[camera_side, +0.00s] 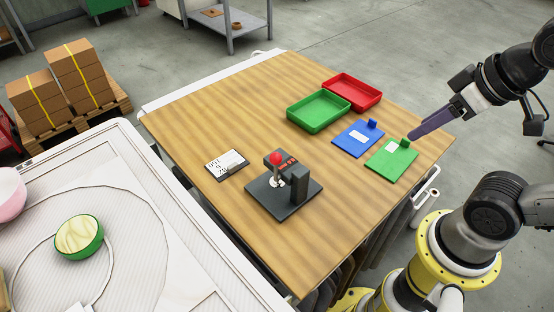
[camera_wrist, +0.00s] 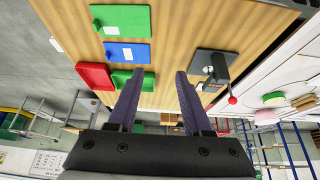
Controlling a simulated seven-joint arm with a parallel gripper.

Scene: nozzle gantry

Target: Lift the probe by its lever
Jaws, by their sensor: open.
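A small dark stand (camera_side: 300,205) sits on the wooden table, with a lever topped by a red ball (camera_side: 275,158). A small pale part (camera_side: 277,181) shows below the ball; I cannot tell whether it is the probe. In the wrist view, the stand (camera_wrist: 203,58) is right of the fingers, with its red ball (camera_wrist: 232,100) at lower right. My gripper (camera_side: 411,136) has long purple fingers and is above the table's right side, near the green plate, well away from the lever. In the wrist view my gripper (camera_wrist: 158,73) is open with nothing between its fingers.
A green plate (camera_side: 381,163) and a blue plate (camera_side: 348,144) lie near the table's right edge. A green tray (camera_side: 318,127) and a red tray (camera_side: 370,103) stand behind them. A labelled card (camera_side: 233,160) lies left of the stand. The table's middle is clear.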

